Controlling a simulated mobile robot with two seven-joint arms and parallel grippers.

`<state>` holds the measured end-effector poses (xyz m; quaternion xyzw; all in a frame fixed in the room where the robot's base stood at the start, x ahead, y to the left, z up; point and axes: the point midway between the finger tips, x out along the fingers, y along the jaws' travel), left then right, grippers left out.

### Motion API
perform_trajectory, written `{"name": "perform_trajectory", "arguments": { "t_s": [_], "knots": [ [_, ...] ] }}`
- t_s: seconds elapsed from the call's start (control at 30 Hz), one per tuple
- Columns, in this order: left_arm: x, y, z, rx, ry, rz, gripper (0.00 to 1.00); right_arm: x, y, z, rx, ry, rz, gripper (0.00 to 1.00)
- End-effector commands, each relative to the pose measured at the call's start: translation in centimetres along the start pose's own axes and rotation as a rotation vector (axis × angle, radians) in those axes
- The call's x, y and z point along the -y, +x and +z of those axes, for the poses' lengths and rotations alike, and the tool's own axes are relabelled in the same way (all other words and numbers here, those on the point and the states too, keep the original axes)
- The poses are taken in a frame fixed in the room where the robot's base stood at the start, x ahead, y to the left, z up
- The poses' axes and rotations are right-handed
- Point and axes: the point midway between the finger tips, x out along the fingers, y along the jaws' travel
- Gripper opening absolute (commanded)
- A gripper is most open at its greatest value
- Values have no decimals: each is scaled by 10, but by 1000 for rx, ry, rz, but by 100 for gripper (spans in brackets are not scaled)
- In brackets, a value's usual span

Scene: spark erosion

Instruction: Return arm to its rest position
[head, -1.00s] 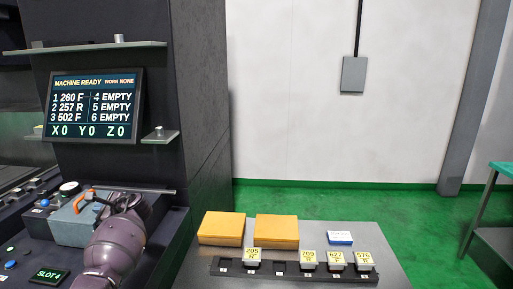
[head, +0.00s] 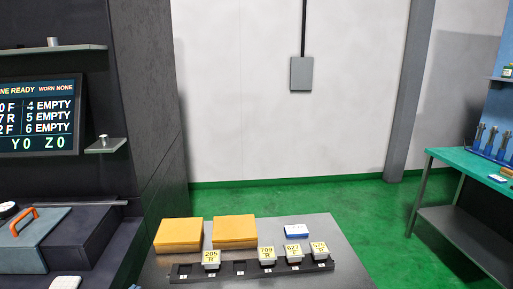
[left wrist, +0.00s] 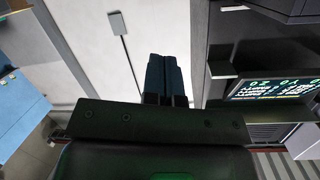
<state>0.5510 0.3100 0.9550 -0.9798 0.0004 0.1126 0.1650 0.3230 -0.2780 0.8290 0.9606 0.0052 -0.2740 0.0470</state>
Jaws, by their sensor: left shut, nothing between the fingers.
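My left gripper (left wrist: 167,78) shows in the left wrist view with its two dark fingers together and nothing between them. It is in free air, with the wall behind it and the machine screen (left wrist: 275,88) off to the right. In the head view my left gripper and arm are out of frame. My right gripper is in neither view.
A grey table (head: 300,222) holds a dark rack (head: 190,272) with several numbered blocks, two orange boxes (head: 178,234) and a blue-white box (head: 297,231). The machine (head: 80,240) stands left. A teal bench (head: 465,166) stands right, with open green floor between.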

Motion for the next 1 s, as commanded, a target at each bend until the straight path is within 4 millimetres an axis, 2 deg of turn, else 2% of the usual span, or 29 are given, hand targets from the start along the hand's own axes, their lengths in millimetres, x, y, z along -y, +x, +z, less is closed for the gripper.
{"name": "perform_trajectory", "arguments": {
  "t_s": [0.03,0.2,0.4,0.5,0.6,0.7,1.0],
  "knots": [
    [-12,-20,12,6,-45,22,0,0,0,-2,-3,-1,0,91],
    [-45,-78,47,57,-150,75,0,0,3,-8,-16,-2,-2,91],
    [-72,-143,101,186,-208,96,0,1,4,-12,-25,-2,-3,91],
    [-78,-167,126,248,-223,95,0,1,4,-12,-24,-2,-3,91],
    [-80,-184,142,288,-229,91,0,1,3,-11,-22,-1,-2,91],
    [-80,-191,150,307,-229,90,0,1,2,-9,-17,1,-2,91],
    [-80,-192,150,309,-229,89,0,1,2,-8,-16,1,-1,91]
  ]
}}
